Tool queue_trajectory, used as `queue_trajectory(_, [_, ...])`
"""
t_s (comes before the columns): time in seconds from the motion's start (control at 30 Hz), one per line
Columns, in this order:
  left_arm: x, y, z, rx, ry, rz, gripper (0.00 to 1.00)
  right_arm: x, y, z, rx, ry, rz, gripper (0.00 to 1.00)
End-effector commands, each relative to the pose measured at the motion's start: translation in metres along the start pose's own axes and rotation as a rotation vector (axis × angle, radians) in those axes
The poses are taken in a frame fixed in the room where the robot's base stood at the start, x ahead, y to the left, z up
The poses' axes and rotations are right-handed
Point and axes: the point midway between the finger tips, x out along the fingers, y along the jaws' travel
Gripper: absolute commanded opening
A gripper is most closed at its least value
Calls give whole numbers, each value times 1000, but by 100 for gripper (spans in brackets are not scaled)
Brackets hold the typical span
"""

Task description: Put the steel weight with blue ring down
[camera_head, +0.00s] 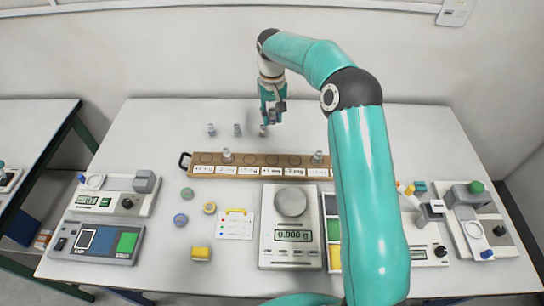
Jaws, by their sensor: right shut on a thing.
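My right gripper (271,112) is over the far middle part of the table, pointing down. It is shut on a small steel weight (272,118), taken as the one with the blue ring. The fingers hide part of it, and the ring is too small to make out clearly. I cannot tell whether its base touches the table. Three small steel weights stand upright on the table beside the gripper: one at the left (211,130), one in the middle (237,130) and one close by (262,130). My left gripper is not in view.
A wooden rack (240,171) with labelled places holds a weight (226,156) and another (317,157). A scale (291,250) reading 0.000 g stands in front. More instruments stand left and right. Bare table lies left of the standing weights.

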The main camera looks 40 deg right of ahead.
Motion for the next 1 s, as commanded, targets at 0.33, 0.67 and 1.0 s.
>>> queue_trajectory(0.33, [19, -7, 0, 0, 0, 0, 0, 99, 0, 1, 0, -2, 1, 0])
queue_trajectory(0.67, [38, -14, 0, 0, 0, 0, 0, 137, 0, 0, 0, 0, 0, 0])
queue_trajectory(1.0, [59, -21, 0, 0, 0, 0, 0, 178, 0, 0, 1, -1, 0, 0])
